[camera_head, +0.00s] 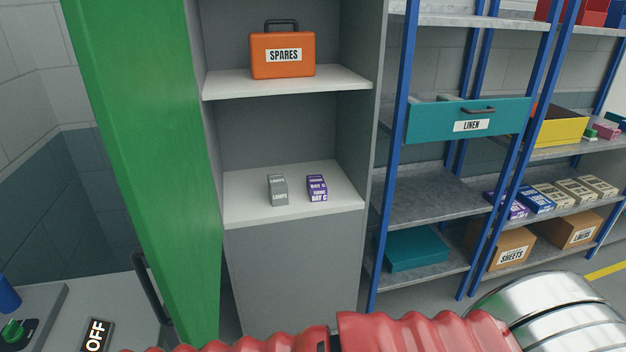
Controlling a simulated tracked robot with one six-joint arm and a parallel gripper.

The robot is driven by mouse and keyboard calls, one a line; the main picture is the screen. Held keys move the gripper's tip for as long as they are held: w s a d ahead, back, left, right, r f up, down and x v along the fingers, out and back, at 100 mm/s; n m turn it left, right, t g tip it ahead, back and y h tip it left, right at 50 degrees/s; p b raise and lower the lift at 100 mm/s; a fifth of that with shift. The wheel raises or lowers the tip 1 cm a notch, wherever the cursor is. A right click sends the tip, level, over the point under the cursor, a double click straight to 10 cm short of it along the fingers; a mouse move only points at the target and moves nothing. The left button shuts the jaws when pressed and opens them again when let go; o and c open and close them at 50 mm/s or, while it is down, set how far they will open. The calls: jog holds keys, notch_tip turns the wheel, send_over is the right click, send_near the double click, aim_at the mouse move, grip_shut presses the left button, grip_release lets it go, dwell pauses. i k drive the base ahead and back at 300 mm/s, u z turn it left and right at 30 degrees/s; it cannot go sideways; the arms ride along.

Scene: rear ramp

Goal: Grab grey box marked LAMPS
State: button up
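The small grey box marked LAMPS (278,191) stands upright on the lower white shelf (250,213) of an open grey cabinet. A small purple box (316,189) stands just to its right, with a gap between them. No gripper fingers show in this view. A red ribbed sleeve and a shiny metal part, which look like parts of my arm, cross the bottom edge, well apart from the box.
A green door (140,150) stands open left of the cabinet. An orange SPARES case (283,54) sits on the shelf above. Blue-post racks at right hold a teal LINEN drawer (470,120) and several cartons. The lower shelf is otherwise clear.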

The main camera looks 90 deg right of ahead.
aim_at(278, 186)
jog(key=z, duration=1.2)
jog(key=k, duration=1.1)
jog(key=z, duration=1.6)
jog(key=i, duration=0.45)
jog(key=u, duration=0.1)
